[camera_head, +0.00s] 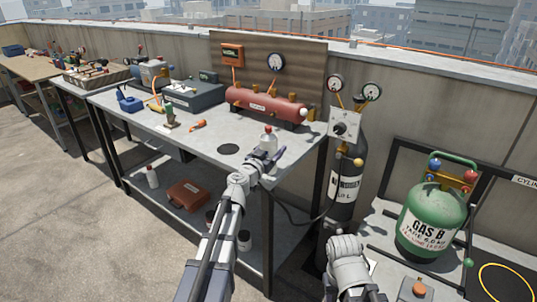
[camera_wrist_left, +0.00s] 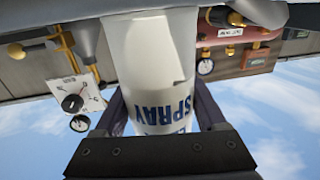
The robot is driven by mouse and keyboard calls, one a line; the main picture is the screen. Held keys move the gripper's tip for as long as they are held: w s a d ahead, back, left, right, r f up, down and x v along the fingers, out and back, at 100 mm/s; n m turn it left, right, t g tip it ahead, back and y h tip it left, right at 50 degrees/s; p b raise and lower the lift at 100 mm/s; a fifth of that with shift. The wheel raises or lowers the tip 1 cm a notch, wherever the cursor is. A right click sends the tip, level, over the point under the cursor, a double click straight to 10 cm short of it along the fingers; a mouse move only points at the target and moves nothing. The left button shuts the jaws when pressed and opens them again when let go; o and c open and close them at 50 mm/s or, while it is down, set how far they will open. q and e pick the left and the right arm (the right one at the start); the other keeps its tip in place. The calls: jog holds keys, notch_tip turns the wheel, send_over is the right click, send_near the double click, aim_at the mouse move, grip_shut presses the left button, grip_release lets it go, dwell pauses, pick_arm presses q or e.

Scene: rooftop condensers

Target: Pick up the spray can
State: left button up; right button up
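The white spray can (camera_head: 267,142) is upright at the front right edge of the grey workbench (camera_head: 190,150) in the head view. In the left wrist view, which is upside down, the spray can (camera_wrist_left: 150,60) fills the middle, with blue "SPRAY" lettering. My left gripper (camera_head: 268,157) is at the can, one finger along each side. In the left wrist view both fingers of the left gripper (camera_wrist_left: 160,110) lie against the can, with no clear gap. Part of the can is hidden behind the gripper. Of my right arm, only a grey link shows; its gripper is not visible.
A red air tank (camera_head: 265,103) stands at the back of the bench. A black disc (camera_head: 228,149) lies left of the can. A dark gas cylinder (camera_head: 343,185) stands close to the right, with a green cylinder (camera_head: 427,220) beyond. Orange (camera_head: 198,125) and blue (camera_head: 130,103) items lie further left.

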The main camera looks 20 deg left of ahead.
pick_arm(q)
grip_shut()
dwell(0.3)
dwell(0.3)
notch_tip(320, 180, up, 10)
jog(key=p, duration=1)
